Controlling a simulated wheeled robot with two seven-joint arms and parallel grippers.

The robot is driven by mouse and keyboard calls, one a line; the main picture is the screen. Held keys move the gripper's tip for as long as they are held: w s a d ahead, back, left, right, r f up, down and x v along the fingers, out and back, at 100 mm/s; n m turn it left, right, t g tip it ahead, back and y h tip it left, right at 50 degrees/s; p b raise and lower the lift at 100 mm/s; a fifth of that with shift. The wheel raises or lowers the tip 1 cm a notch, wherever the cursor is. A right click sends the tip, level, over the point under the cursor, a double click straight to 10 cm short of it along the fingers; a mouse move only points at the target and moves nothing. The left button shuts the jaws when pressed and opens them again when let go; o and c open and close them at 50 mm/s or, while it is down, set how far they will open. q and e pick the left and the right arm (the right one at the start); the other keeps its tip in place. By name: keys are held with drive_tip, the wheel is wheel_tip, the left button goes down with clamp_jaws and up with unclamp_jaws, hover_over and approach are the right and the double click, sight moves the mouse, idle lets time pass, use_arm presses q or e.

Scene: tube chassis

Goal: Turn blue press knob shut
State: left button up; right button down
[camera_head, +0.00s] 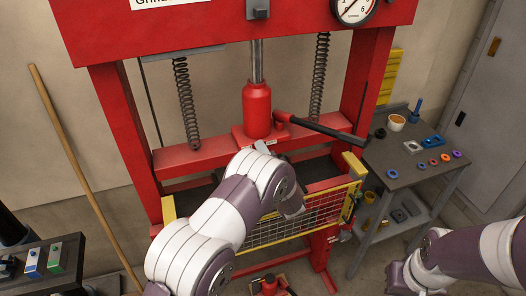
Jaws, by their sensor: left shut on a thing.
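The red hydraulic press (130,140) stands in the middle, with a red bottle jack (257,108) on its crossbeam. My left arm reaches up from the bottom to the front of the jack's base. My left gripper (263,148) is mostly hidden behind its own wrist; only a small grey part shows just below the jack. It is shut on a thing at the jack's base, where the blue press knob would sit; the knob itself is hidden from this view. My right arm is at the lower right, and its gripper fingers are not seen.
A black pump handle (328,131) sticks out to the right of the jack. A yellow-edged mesh guard (300,222) is below, close to my left forearm. A grey side table (425,165) with rings stands at right. A wooden pole (85,175) leans at left.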

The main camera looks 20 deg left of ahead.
use_arm(q)
drive_tip(key=shift+m, duration=0.5)
idle(0.3)
drive_tip(key=o, duration=1)
drive_tip(key=shift+o, duration=0.2)
drive_tip(key=b+v, duration=0.3)
drive_tip(key=v, duration=0.9)
drive_tip(key=shift+s+d+b, duration=0.2)
drive_tip(key=shift+d+b, duration=0.05)
drive_tip(key=shift+b, duration=0.05)
